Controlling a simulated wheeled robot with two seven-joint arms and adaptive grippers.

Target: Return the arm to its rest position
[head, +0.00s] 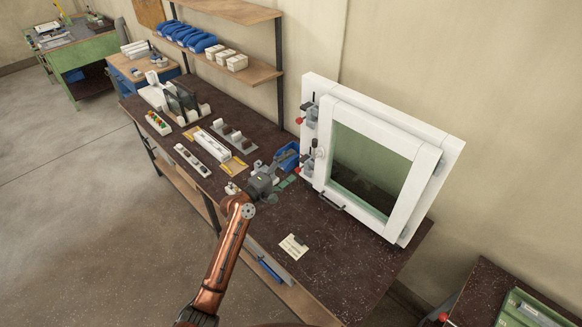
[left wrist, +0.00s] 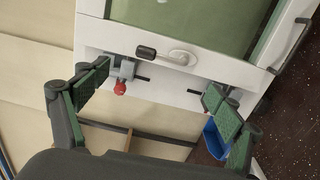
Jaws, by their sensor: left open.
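My left arm (head: 228,255) reaches up from the bottom of the head view over the bench. Its gripper (head: 268,180) is above the dark bench top, near the lower left corner of the white window frame (head: 430,155). In the left wrist view the two green-padded fingers of the gripper (left wrist: 158,82) are spread apart with nothing between them. Beyond them are the frame's lower rail (left wrist: 150,75), a handle (left wrist: 180,57) and a grey clamp with a red tip (left wrist: 120,86). My right gripper is not in view.
A blue bin (head: 287,157) stands close to the left gripper and also shows in the left wrist view (left wrist: 214,140). Trays, a label card (head: 293,246) and small parts lie on the bench. Shelves (head: 235,65) hang behind it. The bench front right is mostly clear.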

